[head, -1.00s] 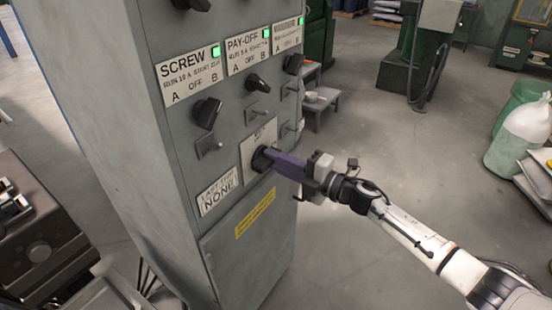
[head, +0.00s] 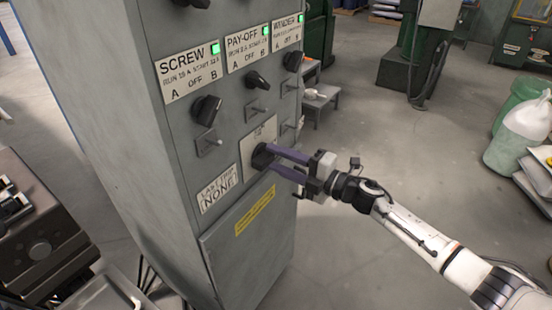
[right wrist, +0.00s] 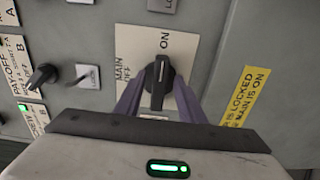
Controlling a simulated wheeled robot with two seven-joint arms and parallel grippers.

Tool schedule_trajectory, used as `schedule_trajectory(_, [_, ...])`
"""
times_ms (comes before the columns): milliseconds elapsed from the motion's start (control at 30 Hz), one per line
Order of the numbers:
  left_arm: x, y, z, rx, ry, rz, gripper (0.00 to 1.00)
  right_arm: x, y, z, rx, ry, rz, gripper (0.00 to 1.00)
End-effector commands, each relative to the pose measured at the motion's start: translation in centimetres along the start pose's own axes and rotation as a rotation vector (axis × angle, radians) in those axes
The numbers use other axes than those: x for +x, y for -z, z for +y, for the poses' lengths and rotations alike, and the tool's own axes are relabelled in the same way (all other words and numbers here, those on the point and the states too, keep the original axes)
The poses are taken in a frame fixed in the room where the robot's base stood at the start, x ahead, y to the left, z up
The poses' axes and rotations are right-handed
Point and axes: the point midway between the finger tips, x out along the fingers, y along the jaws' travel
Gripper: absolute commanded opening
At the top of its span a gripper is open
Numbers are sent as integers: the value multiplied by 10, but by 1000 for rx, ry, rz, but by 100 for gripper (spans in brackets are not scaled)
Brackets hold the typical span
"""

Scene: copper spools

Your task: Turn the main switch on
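The main switch (head: 260,156) is a black rotary knob on a pale plate on the grey cabinet's front. In the right wrist view the knob (right wrist: 158,84) has its long grip pointing up the picture, toward the ON label (right wrist: 165,40); the OFF label (right wrist: 123,76) is to its left. My right gripper (head: 270,158) is at the switch with its purple fingers spread. In the right wrist view, the fingers lie either side of the knob with gaps visible; their very tips are partly hidden. My left gripper is not in view.
The cabinet (head: 150,200) carries SCREW (head: 207,110), PAY-OFF and WINDER knobs above the main switch, with green lamps lit. Small toggles sit between. A yellow label (head: 255,211) is below. Dark machinery (head: 40,245) stands at left; open floor lies right.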

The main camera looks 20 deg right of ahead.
Motion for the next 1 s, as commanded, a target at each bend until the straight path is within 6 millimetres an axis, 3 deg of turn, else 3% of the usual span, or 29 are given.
schedule_trajectory(300, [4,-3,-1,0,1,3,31,-62,0,-4,0,6,-1,36])
schedule_trajectory(500, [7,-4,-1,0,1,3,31,-89,0,-2,0,3,-1,36])
schedule_trajectory(1000, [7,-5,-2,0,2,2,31,-96,0,0,1,1,0,36])
